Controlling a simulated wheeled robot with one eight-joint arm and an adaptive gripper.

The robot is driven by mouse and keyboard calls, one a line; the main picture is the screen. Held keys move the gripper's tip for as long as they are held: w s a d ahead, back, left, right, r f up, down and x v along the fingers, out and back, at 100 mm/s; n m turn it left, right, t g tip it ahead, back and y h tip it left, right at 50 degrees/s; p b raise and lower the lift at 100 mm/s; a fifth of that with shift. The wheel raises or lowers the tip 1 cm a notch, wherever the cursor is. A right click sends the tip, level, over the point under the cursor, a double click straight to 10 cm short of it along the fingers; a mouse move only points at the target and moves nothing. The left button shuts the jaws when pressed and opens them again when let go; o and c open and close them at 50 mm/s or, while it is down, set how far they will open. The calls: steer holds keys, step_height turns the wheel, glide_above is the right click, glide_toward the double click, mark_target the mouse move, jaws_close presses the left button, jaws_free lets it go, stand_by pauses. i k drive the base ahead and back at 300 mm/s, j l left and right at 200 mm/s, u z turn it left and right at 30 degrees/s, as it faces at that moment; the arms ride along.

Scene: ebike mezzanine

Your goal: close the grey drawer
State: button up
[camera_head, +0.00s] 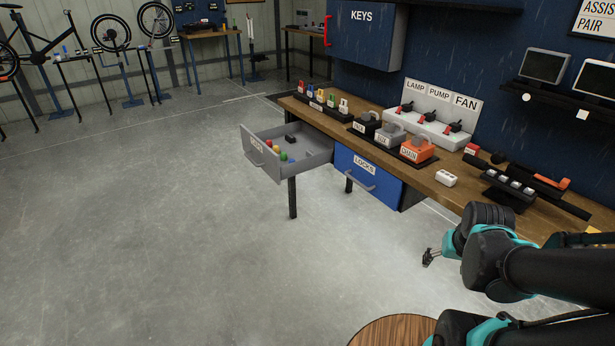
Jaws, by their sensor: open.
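The grey drawer (259,154) is pulled out from under the wooden workbench, at the centre left of the picture. Its front has a handle and a label too small to read surely. Inside lie small red, yellow, green and blue pieces and a black block (290,139). My gripper (429,257) is low at the right, in front of the bench, well apart from the drawer. It is open and seems empty, though it is small in the picture.
A shut blue drawer (366,175) labelled LOCKS sits right of the grey one. The wooden bench (455,190) carries padlocks, switches and tools. A round wooden top (392,330) stands at the bottom. The floor left of the drawers is clear.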

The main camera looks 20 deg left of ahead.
mark_target(287, 143)
steer(key=u, duration=1.2)
